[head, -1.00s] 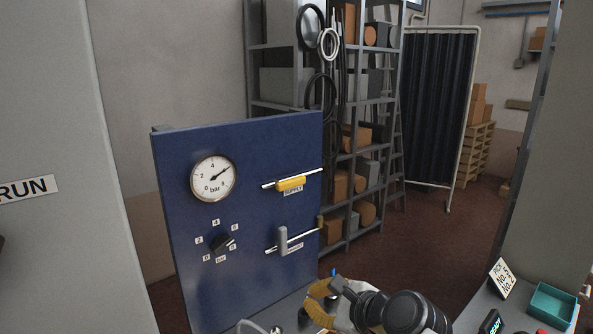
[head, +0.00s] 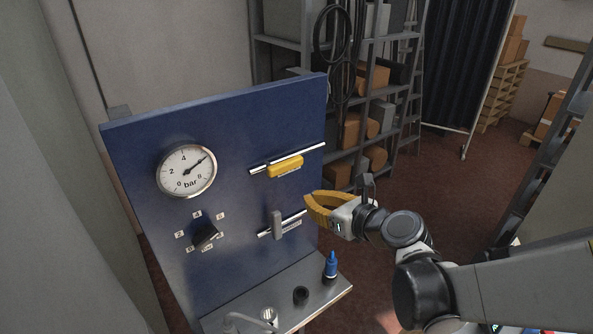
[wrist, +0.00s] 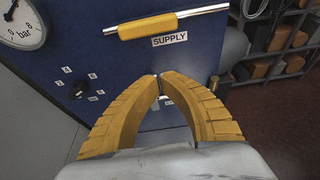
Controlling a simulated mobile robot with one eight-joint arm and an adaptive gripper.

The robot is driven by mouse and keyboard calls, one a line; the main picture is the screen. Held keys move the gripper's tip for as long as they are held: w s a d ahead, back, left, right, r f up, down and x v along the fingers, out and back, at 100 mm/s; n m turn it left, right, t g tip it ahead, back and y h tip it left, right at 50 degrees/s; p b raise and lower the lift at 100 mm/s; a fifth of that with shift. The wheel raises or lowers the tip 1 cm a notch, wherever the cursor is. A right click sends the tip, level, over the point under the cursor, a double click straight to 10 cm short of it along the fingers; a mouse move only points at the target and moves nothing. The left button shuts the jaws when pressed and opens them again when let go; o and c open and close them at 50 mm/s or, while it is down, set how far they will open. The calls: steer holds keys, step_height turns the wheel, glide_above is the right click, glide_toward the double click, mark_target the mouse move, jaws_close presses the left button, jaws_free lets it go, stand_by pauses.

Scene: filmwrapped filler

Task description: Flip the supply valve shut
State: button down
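The supply valve's yellow lever (head: 285,167) lies in line with its silver pipe (head: 315,149) on the blue panel (head: 240,130). In the wrist view the yellow lever (wrist: 148,28) is at the top, with the SUPPLY label (wrist: 170,39) just below it. My gripper (head: 308,203) has yellow fingers and is to the right of and below this lever, apart from it. In the wrist view my gripper's (wrist: 158,82) fingertips come together with nothing seen between them. They hide much of the lower valve there.
A grey lever (head: 277,225) stands across the lower pipe. The panel also has a pressure gauge (head: 187,171) and a black knob (head: 205,235). A metal shelf (head: 240,310) below holds a blue-capped bottle (head: 331,266) and a black round part (head: 301,295).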

mark_target(285, 166)
steer(key=x, duration=0.9)
steer(key=shift+w+a+f, duration=0.15)
steer(key=shift+w+a, duration=0.05)
steer(key=shift+w, duration=0.1)
step_height(285, 166, up, 4)
steer(key=shift+p, duration=0.75)
steer(key=shift+d, duration=0.1)
steer(key=shift+n, duration=0.3)
